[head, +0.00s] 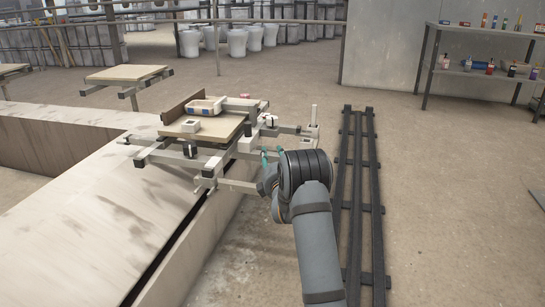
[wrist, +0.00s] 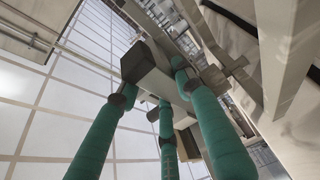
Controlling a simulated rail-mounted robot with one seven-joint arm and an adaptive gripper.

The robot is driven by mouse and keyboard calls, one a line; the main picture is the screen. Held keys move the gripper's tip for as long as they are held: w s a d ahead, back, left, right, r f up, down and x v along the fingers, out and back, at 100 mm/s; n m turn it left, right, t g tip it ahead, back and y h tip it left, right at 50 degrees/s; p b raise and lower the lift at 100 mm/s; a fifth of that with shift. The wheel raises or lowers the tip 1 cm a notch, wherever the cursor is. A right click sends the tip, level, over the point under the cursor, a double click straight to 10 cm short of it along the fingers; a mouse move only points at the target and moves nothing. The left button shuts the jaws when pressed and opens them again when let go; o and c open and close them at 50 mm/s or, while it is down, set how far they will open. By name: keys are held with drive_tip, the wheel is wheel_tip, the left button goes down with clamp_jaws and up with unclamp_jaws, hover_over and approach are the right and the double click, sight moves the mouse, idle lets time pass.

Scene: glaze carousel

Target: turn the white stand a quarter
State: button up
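The white stand (head: 215,183) is a frame of pale bars with grey end caps, carrying a wooden board (head: 222,127). It stands at the edge of a pale bench, left of my arm. My gripper (head: 271,155) has teal fingers and is at the stand's near right side, by the bar ends. In the wrist view, the fingers (wrist: 157,88) point up past a pale bar with a dark grey end cap (wrist: 150,66). The fingertips are spread apart around that bar; whether they touch it is unclear. In the head view my wrist partly hides the contact area.
On the board sit a white box-like tray (head: 205,106) and a small white block (head: 190,126); a brown panel stands along its edge. Another board-topped stand (head: 126,73) is behind left. Dark floor rails (head: 358,190) run at right. Shelves with small bottles (head: 490,72) stand back right.

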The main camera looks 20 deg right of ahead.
clamp_jaws()
idle(0.3)
idle(0.3)
